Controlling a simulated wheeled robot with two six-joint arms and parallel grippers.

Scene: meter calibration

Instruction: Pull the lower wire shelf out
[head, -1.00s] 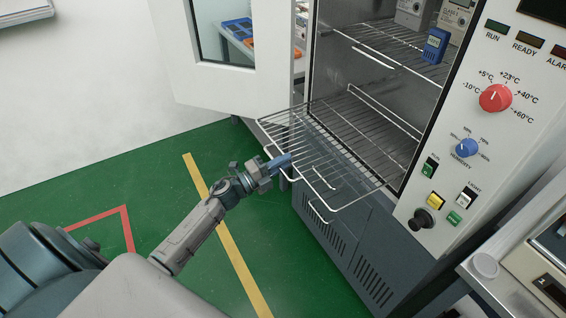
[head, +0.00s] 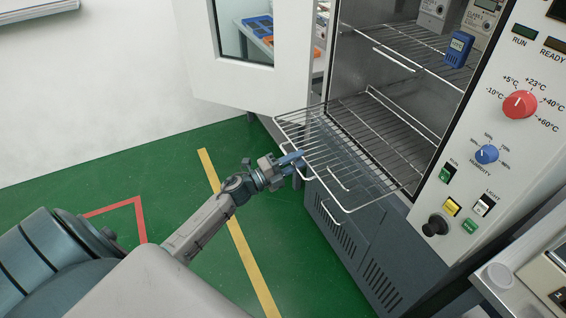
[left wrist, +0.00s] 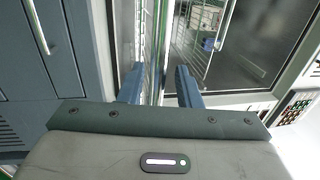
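The lower wire shelf (head: 345,150) sticks well out of the open chamber, its front wire part hanging over the green floor and its rear part still inside. My left gripper (head: 293,169) is at the shelf's front left edge. Its two blue fingers are spread apart. In the left wrist view, shelf wires (left wrist: 155,45) pass between the fingers, with gaps beside them. Whether a finger touches the wire cannot be told. My right gripper is in neither view.
The upper wire shelf (head: 395,48) holds a blue meter (head: 458,49) and grey instruments. The white door (head: 235,75) stands open at left. A control panel (head: 500,130) borders the opening at right. Floor in front is clear.

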